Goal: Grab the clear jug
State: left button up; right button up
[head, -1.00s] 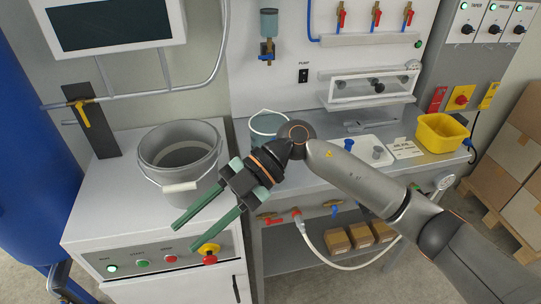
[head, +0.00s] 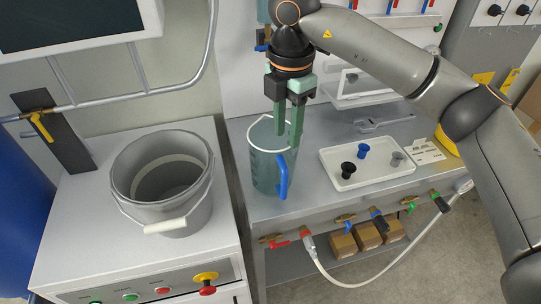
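The clear jug (head: 262,172) stands upright on the grey workbench, right of the grey bucket. It is see-through blue-grey with a pale rim and a blue handle (head: 282,178) facing the front right. My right gripper (head: 288,140) points down at the jug's top, with its green fingers apart and a gap between them. The fingers overlap the right part of the rim, just above the handle. I cannot tell whether either finger touches the jug or reaches inside it. My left gripper is out of view.
A grey bucket (head: 126,183) with a white grip stands on the left cabinet. A white tray (head: 340,182) with small black, blue and grey parts lies right of the jug. A wrench (head: 380,124) lies behind it. Valves and a hose line the bench front.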

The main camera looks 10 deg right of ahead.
aim_at(287, 153)
jog(key=f, duration=0.5)
jog(key=shift+s+f, duration=0.3)
jog(key=shift+f, duration=0.05)
jog(key=shift+d+f+p, duration=0.15)
jog(key=shift+f+p, duration=0.25)
jog(key=shift+f, duration=2.5)
grip_shut()
jog(key=shift+w, duration=0.1)
